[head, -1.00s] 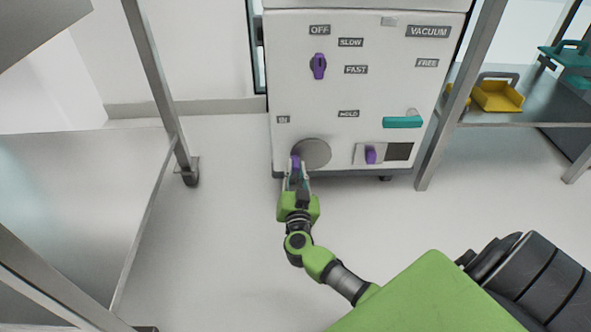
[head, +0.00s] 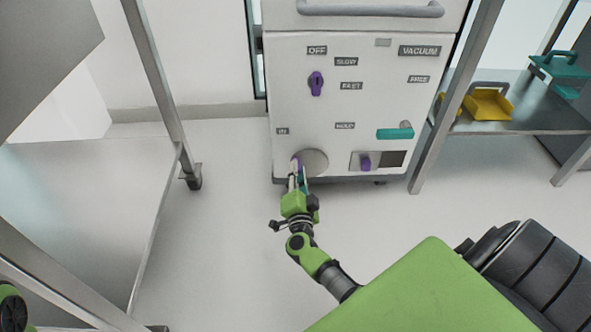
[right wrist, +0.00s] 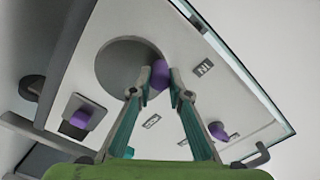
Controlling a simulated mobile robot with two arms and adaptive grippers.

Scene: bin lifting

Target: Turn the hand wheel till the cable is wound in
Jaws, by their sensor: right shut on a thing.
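The hand wheel (head: 315,163) is a flat grey disc low on the front of a white cabinet. Its small purple knob (head: 296,162) stands at the disc's left edge. My right gripper (head: 298,176) is shut on this knob. In the right wrist view the fingertips (right wrist: 160,80) close around the knob (right wrist: 158,68) at the rim of the grey wheel (right wrist: 118,66). The fingers cover part of the knob. My left gripper is out of view. I see no cable.
The white cabinet (head: 372,105) also carries a purple selector (head: 316,84), a teal handle (head: 395,133) and another purple knob (head: 365,162) beside a dark window (head: 393,159). Metal racks stand left and right. The right shelf holds a yellow tray (head: 488,105). Floor between is clear.

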